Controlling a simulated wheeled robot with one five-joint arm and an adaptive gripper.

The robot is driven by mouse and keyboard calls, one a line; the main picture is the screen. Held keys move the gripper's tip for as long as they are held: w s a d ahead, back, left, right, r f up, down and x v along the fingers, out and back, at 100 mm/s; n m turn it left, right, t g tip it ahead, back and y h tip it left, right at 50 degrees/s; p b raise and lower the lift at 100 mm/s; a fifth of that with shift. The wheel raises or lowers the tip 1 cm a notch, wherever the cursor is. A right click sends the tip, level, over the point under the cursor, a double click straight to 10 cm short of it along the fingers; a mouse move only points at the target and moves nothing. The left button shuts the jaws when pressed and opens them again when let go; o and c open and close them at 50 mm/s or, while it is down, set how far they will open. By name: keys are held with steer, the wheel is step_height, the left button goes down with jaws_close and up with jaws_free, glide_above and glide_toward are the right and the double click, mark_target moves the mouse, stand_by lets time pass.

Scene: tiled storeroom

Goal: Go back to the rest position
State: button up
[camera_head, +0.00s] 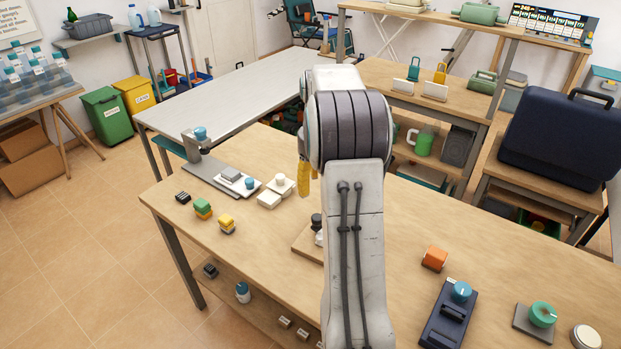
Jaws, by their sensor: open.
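My arm rises through the middle of the picture above the wooden workbench (400,225), its large rounded joint towards the top. My gripper (305,178) shows only in part, as yellow finger pieces at the left of that joint, pointing down. The rest of it is hidden behind the arm. It is open, and I see nothing held in it. It is above the bench, near the white button block (270,199).
On the bench stand a grey device with a blue knob (225,177), green and yellow blocks (203,208), an orange block (434,257), a dark blue box with a knob (449,315) and a green dial (541,314). A dark case (560,140) stands right. Floor at left is clear.

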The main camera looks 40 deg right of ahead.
stand_by(0.3)
steer(key=m, duration=0.5)
steer(key=f+m, duration=0.1)
steer(key=m, duration=0.8)
steer(key=shift+w+d+f+m, duration=0.2)
steer(key=shift+w+m, duration=0.05)
steer(key=shift+m, duration=0.15)
steer(key=s+a+f+m, duration=0.4)
steer(key=s+a+m, duration=0.4)
steer(key=m, duration=0.6)
steer(key=s+a+r+n+t+p, duration=0.1)
steer(key=s+a+r+n, duration=0.1)
steer(key=s+a+r, duration=0.3)
steer(key=s+a+r+n+t+p, duration=0.2)
steer(key=s+a+r, duration=0.4)
steer(key=a, duration=0.6)
steer(key=shift+s+a+r+n, duration=0.25)
steer(key=shift+a+r+n, duration=0.05)
steer(key=shift+a, duration=0.1)
